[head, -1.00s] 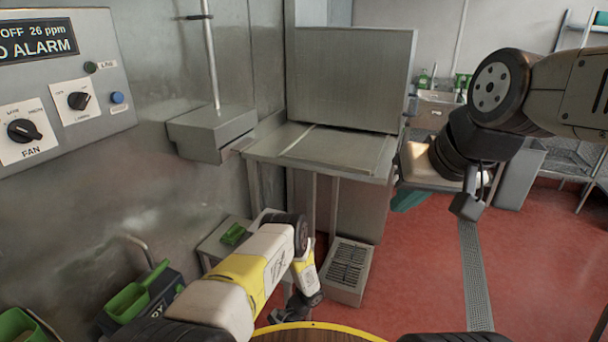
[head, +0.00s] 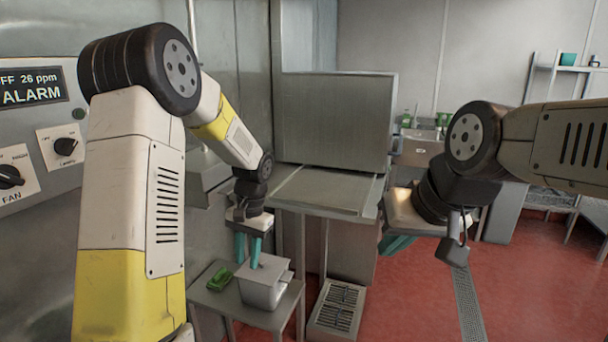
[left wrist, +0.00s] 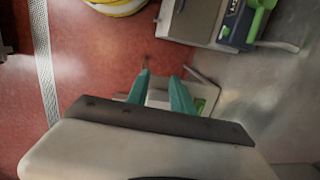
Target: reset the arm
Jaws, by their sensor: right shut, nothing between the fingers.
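My left gripper (head: 248,250) has teal fingers pointing down, over a small grey box (head: 264,286) on a low side table (head: 212,300). Its fingers stand apart with nothing visible held between them; they also show apart in the left wrist view (left wrist: 157,92). I cannot tell the gap between the fingertips and the box. My left arm is raised and bent on the left of the head view. My right gripper (head: 397,244) is shut and empty, partly hidden behind my right forearm, in front of the steel counter's right side.
A steel counter (head: 325,192) with an upright panel (head: 335,115) stands behind the arms. A green scoop (head: 220,279) lies beside the grey box. A floor grate unit (head: 337,305) stands to its right. A control panel (head: 40,170) is on the left wall. Red floor is open at right.

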